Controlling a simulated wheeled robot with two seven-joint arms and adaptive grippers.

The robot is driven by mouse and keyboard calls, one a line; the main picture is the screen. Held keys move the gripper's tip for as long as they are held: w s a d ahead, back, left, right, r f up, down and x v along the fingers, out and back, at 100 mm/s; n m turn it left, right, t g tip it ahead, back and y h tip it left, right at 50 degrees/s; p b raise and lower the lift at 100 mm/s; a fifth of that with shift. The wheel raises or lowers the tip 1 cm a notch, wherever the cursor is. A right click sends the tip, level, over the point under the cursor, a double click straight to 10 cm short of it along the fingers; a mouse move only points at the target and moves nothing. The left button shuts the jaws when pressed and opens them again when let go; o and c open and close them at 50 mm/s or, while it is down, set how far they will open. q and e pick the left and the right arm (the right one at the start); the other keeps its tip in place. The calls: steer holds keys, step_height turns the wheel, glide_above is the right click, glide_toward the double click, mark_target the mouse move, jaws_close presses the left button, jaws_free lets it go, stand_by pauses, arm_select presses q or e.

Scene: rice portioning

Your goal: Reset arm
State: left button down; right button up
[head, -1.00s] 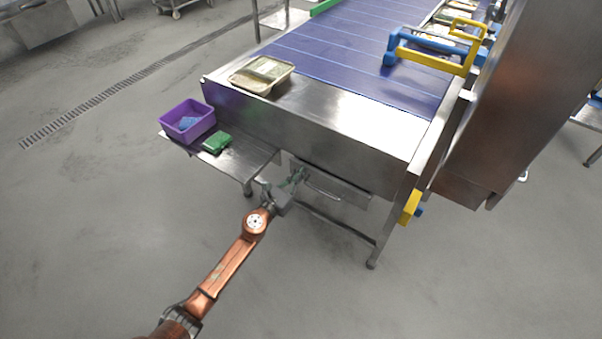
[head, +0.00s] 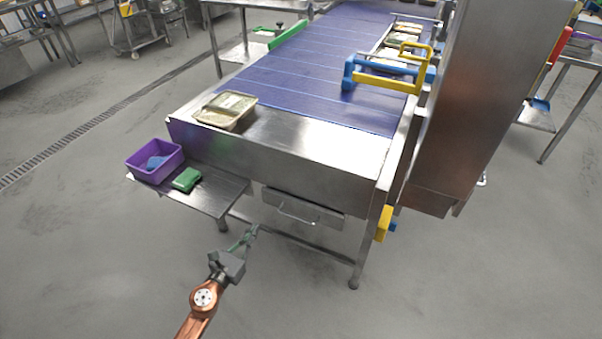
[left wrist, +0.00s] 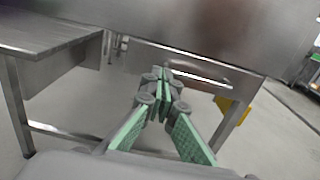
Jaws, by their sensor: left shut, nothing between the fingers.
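My left gripper (head: 248,236) is shut and empty, in the open space in front of the conveyor's near end. In the left wrist view its green-padded fingers (left wrist: 162,88) come together at the tips, with nothing between them. Behind the fingertips are the conveyor's steel frame and a drawer with a bar handle (head: 297,217); the gripper looks apart from them. My right gripper is not in view.
A conveyor with a blue belt (head: 310,72) bears a food tray (head: 225,110) at its near left corner. A side shelf (head: 222,192) holds a purple bin (head: 155,171) and a green item (head: 186,179). A tall steel cabinet (head: 487,100) stands at right. The near floor is clear.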

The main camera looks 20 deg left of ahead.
arm_select(q)
steer(key=s+a+f+n+g+y, duration=0.3)
steer(key=s+a+f+n+g, duration=0.15)
steer(key=s+f+n, duration=0.75)
steer(key=s+a+f+n+g+y, duration=0.3)
steer(key=s+a+f+n+g, duration=0.15)
steer(key=s+f+n, duration=0.7)
steer(key=s+d+f+n+g+h, duration=0.3)
steer(key=s+d+f+n+g, duration=0.4)
steer(key=s, duration=0.7)
steer(key=s+d+f+n+g+h, duration=0.2)
steer(key=s+d+f+n, duration=0.4)
steer(key=s+d+f, duration=0.6)
steer(key=s+a+f+p, duration=0.1)
steer(key=s+a+p, duration=0.2)
steer(key=s+p, duration=0.5)
steer(key=s+a+f+m+p, duration=0.1)
steer(key=s+a+p, duration=0.2)
steer(key=s+p, duration=0.6)
steer(key=p, duration=0.2)
steer(key=shift+a+p, duration=0.3)
steer(key=shift+p, duration=0.1)
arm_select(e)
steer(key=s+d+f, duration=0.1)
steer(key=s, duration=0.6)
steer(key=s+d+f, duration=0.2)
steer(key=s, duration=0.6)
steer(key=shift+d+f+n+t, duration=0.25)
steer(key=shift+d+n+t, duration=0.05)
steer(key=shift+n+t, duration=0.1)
